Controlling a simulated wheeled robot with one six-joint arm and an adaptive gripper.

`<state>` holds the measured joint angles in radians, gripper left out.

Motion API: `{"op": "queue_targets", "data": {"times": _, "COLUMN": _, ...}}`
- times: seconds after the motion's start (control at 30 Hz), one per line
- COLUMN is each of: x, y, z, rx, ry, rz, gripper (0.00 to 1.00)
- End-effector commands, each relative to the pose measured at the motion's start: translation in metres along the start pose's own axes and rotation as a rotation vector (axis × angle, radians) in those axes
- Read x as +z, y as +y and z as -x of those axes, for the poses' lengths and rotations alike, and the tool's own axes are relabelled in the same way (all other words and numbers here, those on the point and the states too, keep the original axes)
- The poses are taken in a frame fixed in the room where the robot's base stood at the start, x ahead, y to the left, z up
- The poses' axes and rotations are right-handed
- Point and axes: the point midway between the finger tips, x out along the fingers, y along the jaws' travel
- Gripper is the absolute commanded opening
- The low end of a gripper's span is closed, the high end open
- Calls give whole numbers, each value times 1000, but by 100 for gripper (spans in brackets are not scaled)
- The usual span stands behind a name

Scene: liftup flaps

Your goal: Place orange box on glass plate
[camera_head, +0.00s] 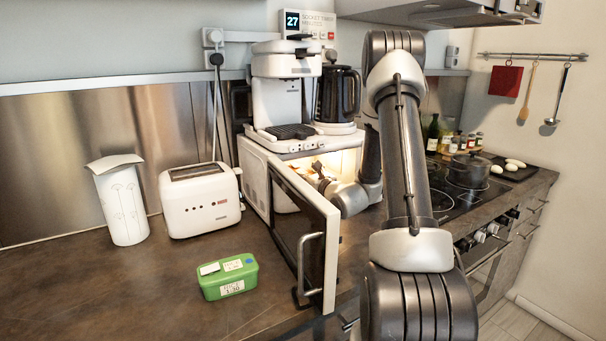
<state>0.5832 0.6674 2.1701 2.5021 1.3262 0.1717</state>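The white microwave (256,178) has its door (318,240) swung open towards me, and its interior is lit. My arm reaches into the opening from the right. My gripper (322,182) is small and dark at the microwave opening, partly hidden by the door and my wrist. I cannot tell whether its fingers are open or shut, or whether they hold anything. I cannot make out an orange box. The glass plate is not visible either; the door and my arm hide much of the interior.
A green box (228,277) lies on the counter left of the door. A white toaster (200,200) and paper roll (121,200) stand behind it. A coffee machine (285,85) and black kettle (338,94) stand on the microwave. A pot (469,170) sits on the right-hand stove.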

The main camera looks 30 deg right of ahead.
Motion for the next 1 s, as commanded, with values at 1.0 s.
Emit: {"op": "queue_targets", "data": {"times": 1.0, "x": 11, "y": 0, "z": 115, "rx": -1, "ry": 4, "rz": -2, "gripper": 82}}
